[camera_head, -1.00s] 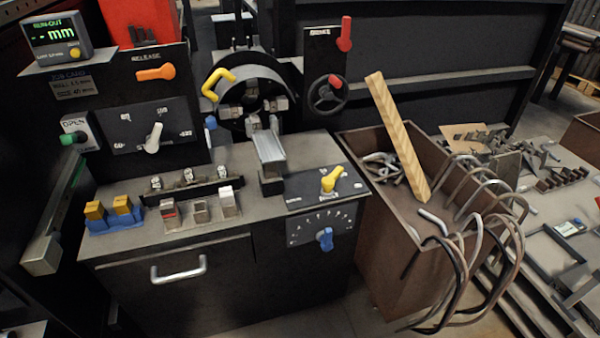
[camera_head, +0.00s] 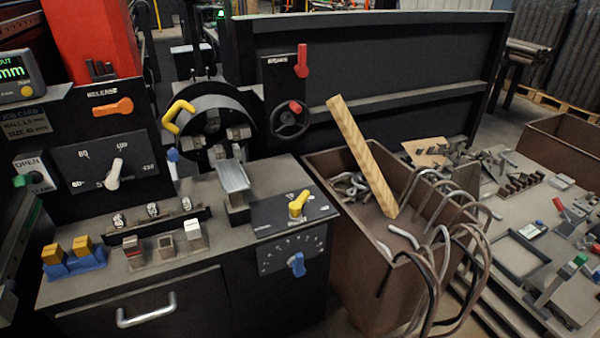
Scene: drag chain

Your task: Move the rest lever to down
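No lever label reading "rest" can be made out, so I cannot tell for sure which lever it is. A yellow lever (camera_head: 297,203) stands on a small dark plate on the front right of the machine top, its tip pointing up and slightly right; the lettering around it is too small to read. A grey channel-shaped support (camera_head: 233,178) is just left of it, in front of the round chuck (camera_head: 212,128). A blue knob (camera_head: 297,264) is on the dial face below. Neither of my grippers is in view.
Other controls are an orange release lever (camera_head: 113,108), a white selector (camera_head: 115,174), a yellow crank handle (camera_head: 178,116), a red lever (camera_head: 302,60) and a handwheel (camera_head: 289,119). A brown bin (camera_head: 350,245) with a wooden bar and bent tubes stands close on the right.

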